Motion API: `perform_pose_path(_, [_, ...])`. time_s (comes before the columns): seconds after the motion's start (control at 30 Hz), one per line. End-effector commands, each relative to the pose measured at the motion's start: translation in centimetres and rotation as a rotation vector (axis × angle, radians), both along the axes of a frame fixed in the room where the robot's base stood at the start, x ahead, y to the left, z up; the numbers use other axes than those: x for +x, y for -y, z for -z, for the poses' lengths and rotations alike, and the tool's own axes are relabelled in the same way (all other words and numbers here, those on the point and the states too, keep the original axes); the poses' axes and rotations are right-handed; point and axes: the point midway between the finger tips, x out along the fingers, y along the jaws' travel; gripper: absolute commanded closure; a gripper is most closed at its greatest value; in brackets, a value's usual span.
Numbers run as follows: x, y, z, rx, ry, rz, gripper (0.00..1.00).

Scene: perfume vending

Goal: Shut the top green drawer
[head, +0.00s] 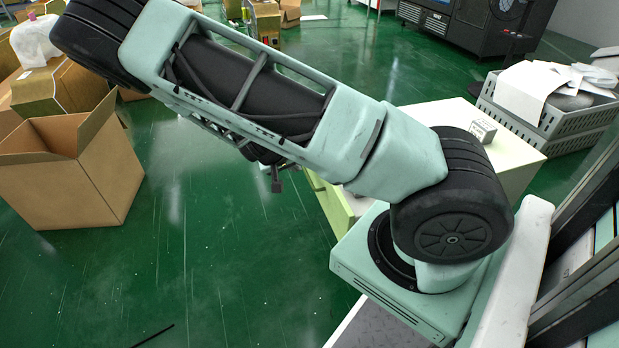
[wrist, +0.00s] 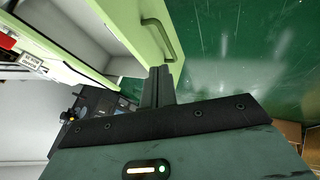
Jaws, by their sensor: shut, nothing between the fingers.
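The top green drawer is pulled out. In the wrist view its pale green front (wrist: 130,22) has a green bar handle (wrist: 165,38), with the grey drawer inside to its left. In the head view part of the drawer (head: 334,208) shows below my arm, which hides much of it. My gripper (wrist: 159,72) is shut and empty. Its fingertips overlap the end of the drawer front, close to the handle; I cannot tell whether they touch it.
The cabinet's white top (head: 425,115) carries a small grey box (head: 482,131). An open cardboard box (head: 75,165) stands at the left. Grey crates (head: 550,120) stand at the right.

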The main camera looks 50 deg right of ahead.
Motion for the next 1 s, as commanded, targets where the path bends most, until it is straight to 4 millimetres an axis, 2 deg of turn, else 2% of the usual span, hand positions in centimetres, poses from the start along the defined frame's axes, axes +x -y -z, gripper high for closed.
perform_pose_path(0.03, [0.0,0.6,1.1,0.001,-0.003,0.003,1.00])
perform_pose_path(0.2, [0.2,2.7,4.0,0.003,-0.003,0.004,1.00])
perform_pose_path(0.43, [0.4,5.4,7.4,0.003,-0.003,0.004,1.00])
perform_pose_path(0.7, [-1.3,8.0,6.9,0.004,-0.002,0.002,1.00])
perform_pose_path(1.0, [-1.6,8.3,6.8,0.003,-0.003,0.000,1.00])
